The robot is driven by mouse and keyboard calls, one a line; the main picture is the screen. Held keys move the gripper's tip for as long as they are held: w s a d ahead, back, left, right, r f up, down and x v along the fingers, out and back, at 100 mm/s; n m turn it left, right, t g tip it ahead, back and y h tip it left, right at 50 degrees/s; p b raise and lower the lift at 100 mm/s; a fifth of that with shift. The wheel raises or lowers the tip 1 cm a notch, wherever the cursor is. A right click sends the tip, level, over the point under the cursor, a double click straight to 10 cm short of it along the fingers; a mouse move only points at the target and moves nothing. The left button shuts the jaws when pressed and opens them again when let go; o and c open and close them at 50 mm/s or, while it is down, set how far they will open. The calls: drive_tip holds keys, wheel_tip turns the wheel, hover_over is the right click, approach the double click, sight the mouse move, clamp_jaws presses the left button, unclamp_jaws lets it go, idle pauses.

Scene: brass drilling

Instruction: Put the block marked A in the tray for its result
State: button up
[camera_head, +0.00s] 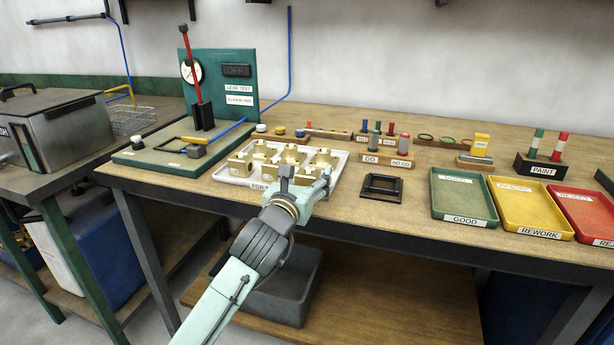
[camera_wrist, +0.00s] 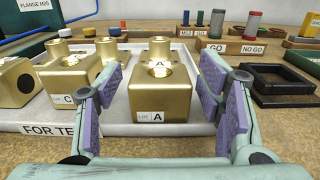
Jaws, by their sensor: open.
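The brass block marked A (camera_wrist: 160,97) sits on the white tray labelled FOR TEST (camera_wrist: 115,129), with its label facing me in the wrist view. My gripper (camera_wrist: 156,95) is open, its purple-padded fingers on either side of block A, and I see a gap at each side. In the head view my gripper (camera_head: 305,178) is over the front right of the white tray (camera_head: 336,165) and hides part of the blocks. The green GOOD tray (camera_head: 462,193), yellow REWORK tray (camera_head: 529,208) and red REJECT tray (camera_head: 585,212) look empty on the right.
A block marked C (camera_wrist: 67,88) stands close left of A, with other brass blocks around. The green leak-test rig (camera_head: 180,150) is left. GO/NO GO gauges (camera_head: 388,158), a black square frame (camera_head: 382,187) and a PAINT marker holder (camera_head: 540,165) stand to the right.

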drive_tip(key=shift+r+p, duration=0.25)
drive_tip(key=shift+p, duration=0.15)
drive_tip(key=b+v, duration=0.4)
drive_tip(key=v, duration=0.8)
drive_tip(key=shift+b, duration=0.3)
